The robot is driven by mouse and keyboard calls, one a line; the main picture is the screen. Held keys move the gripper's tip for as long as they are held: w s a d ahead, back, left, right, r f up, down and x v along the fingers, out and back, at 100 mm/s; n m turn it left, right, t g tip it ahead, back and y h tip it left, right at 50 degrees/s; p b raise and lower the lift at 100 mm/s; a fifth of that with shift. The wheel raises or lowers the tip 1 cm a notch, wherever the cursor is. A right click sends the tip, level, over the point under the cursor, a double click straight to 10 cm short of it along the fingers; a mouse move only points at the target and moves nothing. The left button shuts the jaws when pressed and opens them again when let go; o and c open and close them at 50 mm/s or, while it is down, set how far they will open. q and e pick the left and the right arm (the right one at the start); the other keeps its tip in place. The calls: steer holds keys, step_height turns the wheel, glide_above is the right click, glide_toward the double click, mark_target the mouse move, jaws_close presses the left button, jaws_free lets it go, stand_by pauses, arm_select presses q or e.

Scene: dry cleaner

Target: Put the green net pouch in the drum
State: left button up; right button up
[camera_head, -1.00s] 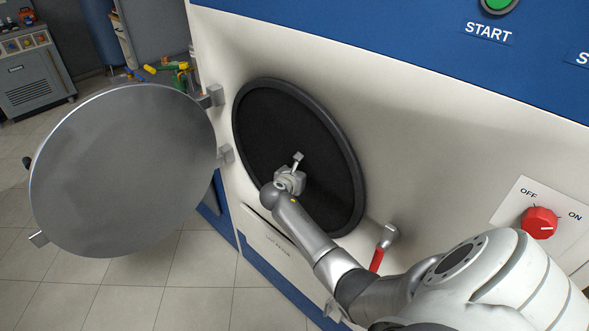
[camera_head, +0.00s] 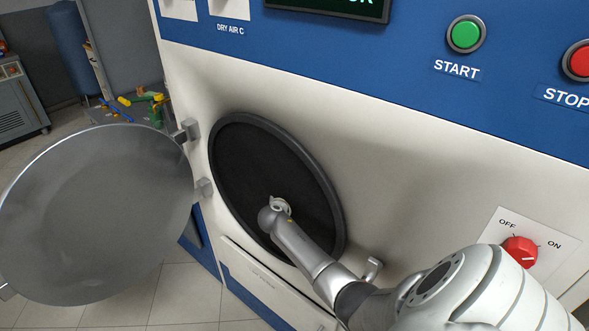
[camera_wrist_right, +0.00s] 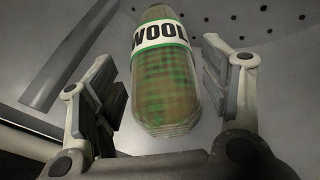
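The green net pouch (camera_wrist_right: 163,80) with a white band reading "WOOL" shows in the right wrist view, inside the grey perforated drum (camera_wrist_right: 225,85). My right gripper (camera_wrist_right: 157,66) is open, its fingers spread on both sides of the pouch with visible gaps. In the head view my right arm reaches through the dark round drum opening (camera_head: 245,165). The fingers and the pouch are hidden there. My left gripper is not in view.
The round grey door (camera_head: 95,215) stands swung open to the left. A latch piece (camera_head: 373,268) sits at the lower right of the opening. A red OFF/ON knob (camera_head: 519,252), a green START button (camera_head: 466,34) and a red STOP button (camera_head: 580,62) are on the machine's front.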

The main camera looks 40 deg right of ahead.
steer(key=shift+o, duration=1.1)
steer(key=shift+f, duration=0.15)
steer(key=shift+v, duration=6.05)
